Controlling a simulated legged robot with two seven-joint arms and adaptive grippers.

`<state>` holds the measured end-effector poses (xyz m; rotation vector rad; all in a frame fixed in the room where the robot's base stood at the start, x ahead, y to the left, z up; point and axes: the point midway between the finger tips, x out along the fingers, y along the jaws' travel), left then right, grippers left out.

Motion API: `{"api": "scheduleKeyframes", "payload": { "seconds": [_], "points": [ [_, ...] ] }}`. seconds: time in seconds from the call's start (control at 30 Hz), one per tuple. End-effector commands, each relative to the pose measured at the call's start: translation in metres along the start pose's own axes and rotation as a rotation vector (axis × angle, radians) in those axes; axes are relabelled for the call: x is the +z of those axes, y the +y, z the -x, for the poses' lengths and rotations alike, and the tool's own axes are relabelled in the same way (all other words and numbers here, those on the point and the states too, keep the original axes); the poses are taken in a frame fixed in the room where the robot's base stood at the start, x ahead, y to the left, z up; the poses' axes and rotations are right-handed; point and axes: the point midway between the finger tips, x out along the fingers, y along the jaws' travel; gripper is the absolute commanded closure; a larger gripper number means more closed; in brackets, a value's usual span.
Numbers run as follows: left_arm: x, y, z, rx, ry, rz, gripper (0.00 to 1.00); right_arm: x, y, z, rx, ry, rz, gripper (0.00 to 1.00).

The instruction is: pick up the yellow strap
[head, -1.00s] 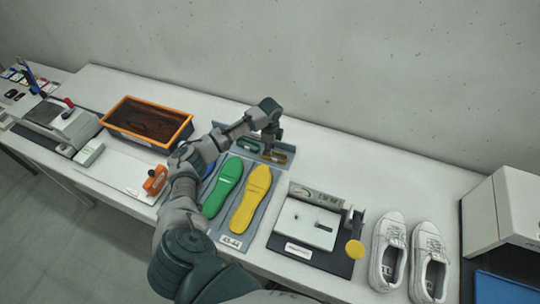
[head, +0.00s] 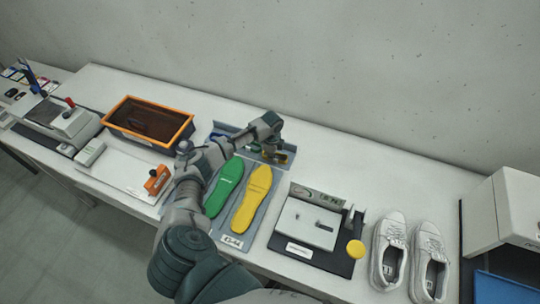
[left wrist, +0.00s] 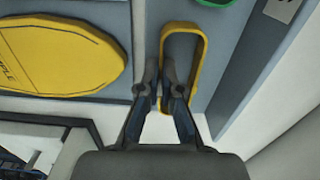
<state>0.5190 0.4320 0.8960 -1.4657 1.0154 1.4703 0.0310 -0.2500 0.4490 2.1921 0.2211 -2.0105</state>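The yellow strap (left wrist: 201,50) is a loop lying in the grey rack behind the insoles. In the head view the strap (head: 284,158) is partly hidden by my left gripper (head: 269,150). In the left wrist view my left gripper (left wrist: 161,66) has its fingers close together, one on each side of the loop's left band. A narrow gap shows between them, and I cannot tell whether they press on the band. My right gripper is not in view.
A green strap (left wrist: 204,2) lies beside the yellow one. A green insole (head: 224,186) and a yellow insole (head: 250,200) lie in front. A gauge plate (head: 306,222) and white shoes (head: 388,252) stand to the right; an orange-rimmed bin (head: 149,140) is at left.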

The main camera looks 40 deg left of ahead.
Motion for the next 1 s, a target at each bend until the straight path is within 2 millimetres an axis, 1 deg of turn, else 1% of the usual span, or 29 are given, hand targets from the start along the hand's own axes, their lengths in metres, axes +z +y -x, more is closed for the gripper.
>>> {"api": "scheduleKeyframes", "payload": {
  "seconds": [0.17, 0.37, 0.47, 0.67, 0.77, 0.87, 1.0],
  "points": [
    [0.001, 0.000, -0.001, 0.001, -0.002, 0.001, 1.00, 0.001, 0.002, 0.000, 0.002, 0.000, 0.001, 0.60],
    [0.001, 0.000, 0.001, 0.002, -0.003, 0.001, 1.00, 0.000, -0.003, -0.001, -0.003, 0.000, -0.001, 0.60],
    [0.000, 0.000, 0.008, 0.000, -0.002, 0.001, 1.00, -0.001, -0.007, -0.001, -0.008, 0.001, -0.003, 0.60],
    [-0.001, 0.000, 0.036, -0.004, -0.001, -0.001, 1.00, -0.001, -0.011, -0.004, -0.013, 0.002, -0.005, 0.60],
    [-0.003, 0.019, 0.036, 0.001, -0.004, -0.003, 1.00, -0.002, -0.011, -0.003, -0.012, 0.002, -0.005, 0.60],
    [-0.007, 0.044, 0.039, 0.001, -0.004, -0.005, 1.00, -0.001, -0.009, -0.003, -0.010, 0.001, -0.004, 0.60],
    [-0.014, 0.082, 0.043, 0.000, -0.004, -0.006, 1.00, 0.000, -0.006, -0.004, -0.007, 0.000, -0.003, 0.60]
  ]
}}
